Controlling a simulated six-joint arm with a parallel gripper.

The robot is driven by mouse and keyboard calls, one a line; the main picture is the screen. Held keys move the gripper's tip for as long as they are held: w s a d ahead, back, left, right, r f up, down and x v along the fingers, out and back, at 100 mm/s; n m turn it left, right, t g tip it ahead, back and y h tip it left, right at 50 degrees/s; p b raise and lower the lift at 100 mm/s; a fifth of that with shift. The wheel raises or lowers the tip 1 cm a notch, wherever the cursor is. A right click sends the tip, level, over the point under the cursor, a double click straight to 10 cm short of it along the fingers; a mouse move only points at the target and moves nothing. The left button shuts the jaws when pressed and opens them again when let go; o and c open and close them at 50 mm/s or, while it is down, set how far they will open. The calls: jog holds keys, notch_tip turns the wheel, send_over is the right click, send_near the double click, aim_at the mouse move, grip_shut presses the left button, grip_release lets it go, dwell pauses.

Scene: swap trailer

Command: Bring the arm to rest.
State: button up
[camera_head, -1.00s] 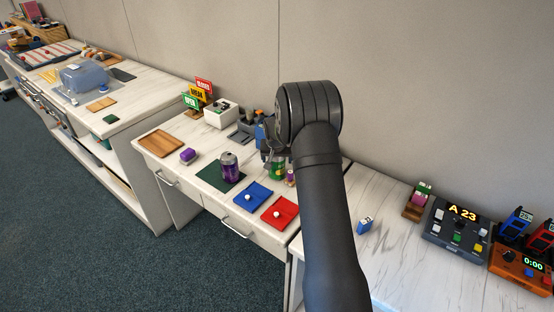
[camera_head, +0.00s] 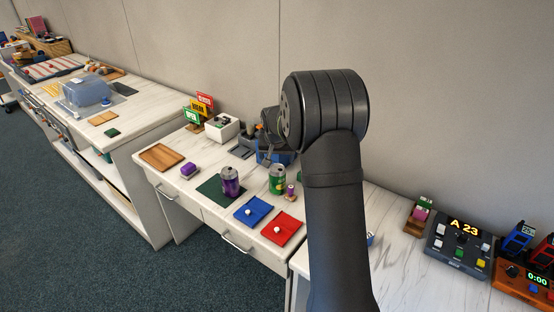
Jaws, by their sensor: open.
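My arm (camera_head: 335,190) rises from the bottom of the head view, and its thick black joint hides part of the counter and wall. My gripper (camera_head: 266,142) shows in part to the left of that joint, above the back of the counter. It is open, with nothing seen between its fingers. A green can (camera_head: 277,179) stands upright on the counter below the gripper, apart from it. A purple can (camera_head: 230,182) stands upright on a dark green mat (camera_head: 209,188) to the left.
A blue cloth (camera_head: 244,217) and a red cloth (camera_head: 291,225) lie in front, each with a small white piece. A wooden tray (camera_head: 154,151) and purple block (camera_head: 189,170) are left. A blue bin (camera_head: 284,158) stands behind the cans. A control box (camera_head: 441,250) is right.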

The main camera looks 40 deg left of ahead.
aim_at(277, 166)
jog(key=x, duration=1.2)
jog(key=shift+f, duration=0.15)
jog(key=shift+r, duration=1.3)
